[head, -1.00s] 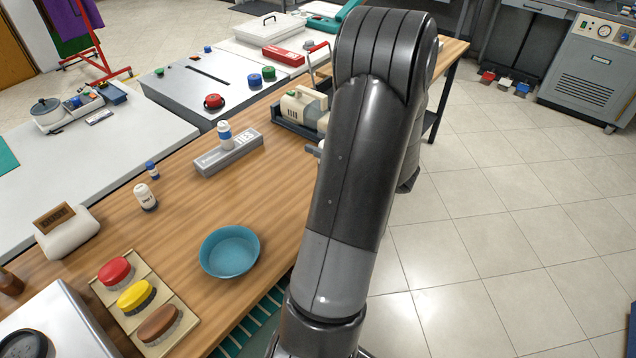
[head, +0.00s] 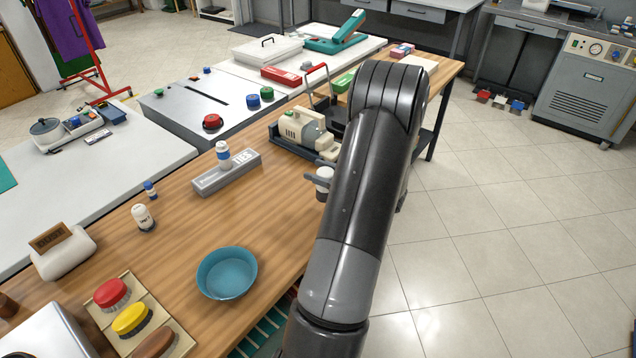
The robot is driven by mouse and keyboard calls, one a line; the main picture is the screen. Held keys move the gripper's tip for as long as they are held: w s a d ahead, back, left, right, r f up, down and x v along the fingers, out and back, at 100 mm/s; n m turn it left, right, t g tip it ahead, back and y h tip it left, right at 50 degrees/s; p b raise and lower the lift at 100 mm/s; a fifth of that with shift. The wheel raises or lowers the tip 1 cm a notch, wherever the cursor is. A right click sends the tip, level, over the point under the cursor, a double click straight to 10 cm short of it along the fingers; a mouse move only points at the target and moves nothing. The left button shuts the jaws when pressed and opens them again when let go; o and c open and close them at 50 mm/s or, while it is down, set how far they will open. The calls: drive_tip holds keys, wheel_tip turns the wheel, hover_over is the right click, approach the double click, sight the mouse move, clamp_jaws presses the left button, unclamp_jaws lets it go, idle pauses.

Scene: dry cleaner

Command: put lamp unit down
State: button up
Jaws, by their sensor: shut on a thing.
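My arm (head: 360,195) rises from the bottom of the head view, bends at the elbow and drops out of sight behind itself. My gripper is hidden behind it, so I cannot see its jaws or anything in them. I cannot tell for sure which thing is the lamp unit. A cream device (head: 296,126) with a dark base stands on the wooden table (head: 265,215), just left of the elbow. A small pale cylindrical part (head: 323,187) with a dark bar shows at my arm's left edge. I cannot tell whether it is held or stands on the table.
A blue bowl (head: 227,273), a grey block (head: 222,178) with a bottle on it, a white bottle (head: 143,217) and a brush tray (head: 165,335) are on the table. Bare wood lies between the bowl and the cream device.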

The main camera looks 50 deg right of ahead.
drive_tip(key=shift+w+f, duration=0.25)
drive_tip(key=shift+f, duration=1.85)
drive_tip(key=shift+f, duration=0.2)
drive_tip(key=o, duration=1)
drive_tip(key=shift+r, duration=0.15)
drive_tip(key=s, duration=0.4)
drive_tip(key=s+d, duration=0.1)
drive_tip(key=s, duration=0.7)
drive_tip(key=shift+d, duration=0.4)
